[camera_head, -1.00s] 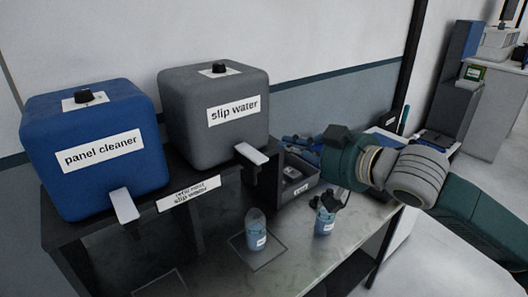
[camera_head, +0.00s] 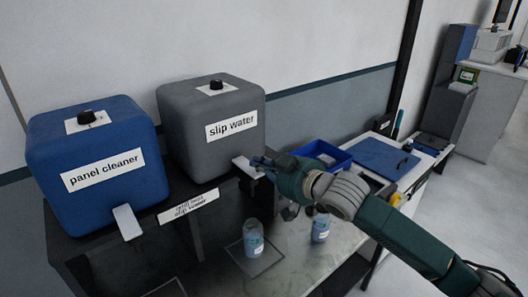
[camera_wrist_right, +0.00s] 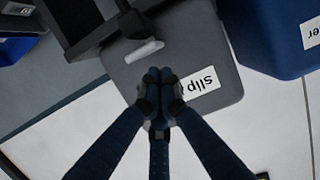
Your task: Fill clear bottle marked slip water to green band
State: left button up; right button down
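The grey slip water container (camera_head: 188,122) stands on a dark shelf, with a pale spout lever (camera_head: 246,168) at its front; the lever also shows in the right wrist view (camera_wrist_right: 145,51). A small clear, bluish bottle (camera_head: 253,240) stands upright on a square marked spot below. A second similar bottle (camera_head: 320,229) stands to its right. Their labels and any green band are too small to read. My right gripper (camera_head: 262,163) is beside the lever; in the wrist view its fingers (camera_wrist_right: 160,88) are together with nothing visible between them. My left gripper is out of view.
A blue panel cleaner container (camera_head: 60,150) stands left of the grey one, with its own pale lever (camera_head: 127,222). A blue tray (camera_head: 325,151) and a blue board (camera_head: 383,158) lie at the back right. Bare counter lies right of the bottles.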

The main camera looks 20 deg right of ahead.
aim_at(259, 176)
jog(key=shift+f, duration=0.45)
jog(key=shift+f, duration=0.1)
jog(key=f+t+b, duration=0.1)
jog(key=b, duration=0.2)
jog(key=f+t+b, duration=0.1)
jog(key=b, duration=0.2)
jog(key=shift+s+d+f+y, duration=0.1)
jog(key=shift+s+f+y, duration=0.2)
jog(key=shift+s, duration=0.05)
jog(key=shift+b, duration=0.5)
jog(key=shift+r, duration=0.25)
jog(key=shift+p, duration=0.35)
dwell(1.5)
jog(key=s+d+r, duration=0.3)
jog(key=s+r, duration=0.2)
jog(key=s, duration=0.5)
jog(key=shift+d+r, duration=0.15)
jog(key=shift+d, duration=0.15)
